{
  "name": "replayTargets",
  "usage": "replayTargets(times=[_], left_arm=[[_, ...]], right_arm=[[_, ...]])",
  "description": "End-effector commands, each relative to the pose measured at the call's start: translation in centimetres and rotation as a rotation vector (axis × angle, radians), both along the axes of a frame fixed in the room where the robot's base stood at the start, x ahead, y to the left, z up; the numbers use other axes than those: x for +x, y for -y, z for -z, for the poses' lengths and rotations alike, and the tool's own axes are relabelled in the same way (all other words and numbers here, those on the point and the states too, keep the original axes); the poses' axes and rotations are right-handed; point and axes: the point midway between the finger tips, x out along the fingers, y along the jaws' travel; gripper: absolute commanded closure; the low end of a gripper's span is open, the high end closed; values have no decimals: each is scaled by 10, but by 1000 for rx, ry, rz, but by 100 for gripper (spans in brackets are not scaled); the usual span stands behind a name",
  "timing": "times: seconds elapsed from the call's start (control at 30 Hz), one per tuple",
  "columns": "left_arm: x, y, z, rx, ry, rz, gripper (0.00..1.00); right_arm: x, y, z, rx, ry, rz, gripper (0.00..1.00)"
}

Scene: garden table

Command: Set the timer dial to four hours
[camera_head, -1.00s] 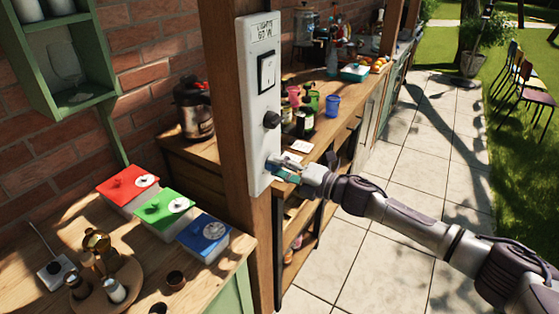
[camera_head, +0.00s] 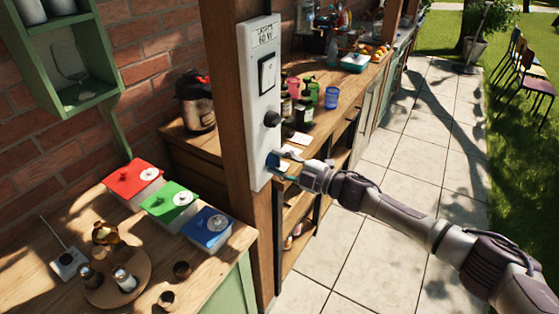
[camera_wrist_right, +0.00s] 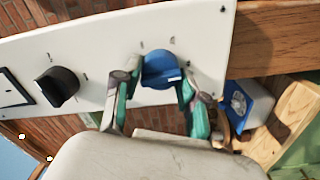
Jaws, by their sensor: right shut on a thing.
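A tall white control panel (camera_head: 259,90) is fixed to a wooden post, and its face also shows in the right wrist view (camera_wrist_right: 105,45). A blue dial (camera_wrist_right: 160,70) sits at the panel's lower end and is partly visible in the head view (camera_head: 272,158). My right gripper (camera_wrist_right: 158,82) is shut on the blue dial, with one finger on each side of it. Small marks surround the dial, too small to read surely. My left gripper is not in view.
A black knob (camera_head: 272,119) and a rocker switch (camera_head: 267,72) are higher on the panel. Red, green and blue lidded boxes (camera_head: 207,228) stand on the wooden counter to the left. A paved path (camera_head: 420,150) lies open at the right.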

Motion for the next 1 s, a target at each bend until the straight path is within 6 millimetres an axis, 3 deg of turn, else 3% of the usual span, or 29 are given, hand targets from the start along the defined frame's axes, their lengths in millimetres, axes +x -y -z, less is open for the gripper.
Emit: replayTargets(times=[0.53, 0.57, 0.7, 1.0], left_arm=[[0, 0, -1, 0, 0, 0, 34], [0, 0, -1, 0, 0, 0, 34], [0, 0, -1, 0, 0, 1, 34], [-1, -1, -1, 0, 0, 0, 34]], right_arm=[[0, 1, 0, 14, -21, 2, 93], [1, 1, 0, 14, -21, 2, 55], [0, 1, 0, 14, -21, 2, 33], [0, 1, 0, 14, -20, 1, 33]])
